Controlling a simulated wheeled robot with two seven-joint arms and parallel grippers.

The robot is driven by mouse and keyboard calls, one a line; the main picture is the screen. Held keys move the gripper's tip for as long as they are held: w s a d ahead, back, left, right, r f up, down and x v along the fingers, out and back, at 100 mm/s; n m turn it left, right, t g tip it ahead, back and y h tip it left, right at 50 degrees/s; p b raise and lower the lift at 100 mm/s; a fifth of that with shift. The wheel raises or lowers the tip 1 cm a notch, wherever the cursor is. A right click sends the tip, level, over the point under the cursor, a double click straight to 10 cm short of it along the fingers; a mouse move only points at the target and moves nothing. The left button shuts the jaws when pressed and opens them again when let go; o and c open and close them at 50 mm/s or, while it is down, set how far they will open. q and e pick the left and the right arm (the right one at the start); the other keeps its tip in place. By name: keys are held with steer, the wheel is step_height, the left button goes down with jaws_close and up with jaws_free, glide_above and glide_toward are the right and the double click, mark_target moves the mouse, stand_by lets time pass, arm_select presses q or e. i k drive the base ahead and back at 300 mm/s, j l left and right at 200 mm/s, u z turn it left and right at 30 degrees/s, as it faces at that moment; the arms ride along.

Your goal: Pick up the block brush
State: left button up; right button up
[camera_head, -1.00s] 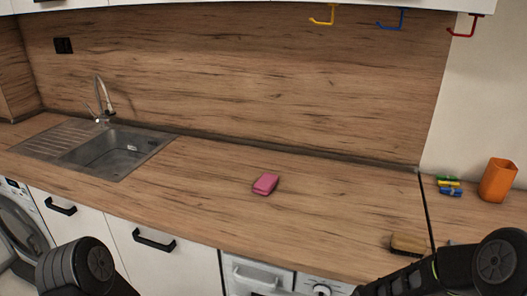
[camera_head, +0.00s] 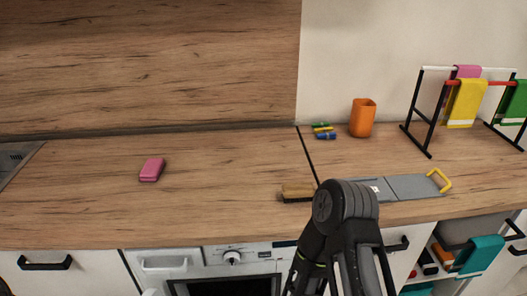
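The block brush (camera_head: 298,191), a small brown block, lies on the wooden worktop near its front edge, just left of the dark seam. Its right end is close to my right arm in the picture. My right arm rises from the bottom, bends at a dark rounded joint just right of the brush and goes back down. Its gripper is not visible. My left arm and gripper are out of view.
A pink block (camera_head: 151,170) lies left on the worktop (camera_head: 225,190). Beyond the seam are coloured small blocks (camera_head: 324,131), an orange cup (camera_head: 362,118), a grey board (camera_head: 412,187) with a yellow handle and a towel rack (camera_head: 437,112). The worktop between pink block and brush is clear.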

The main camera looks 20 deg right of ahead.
mark_target(304, 191)
steer(key=z, duration=1)
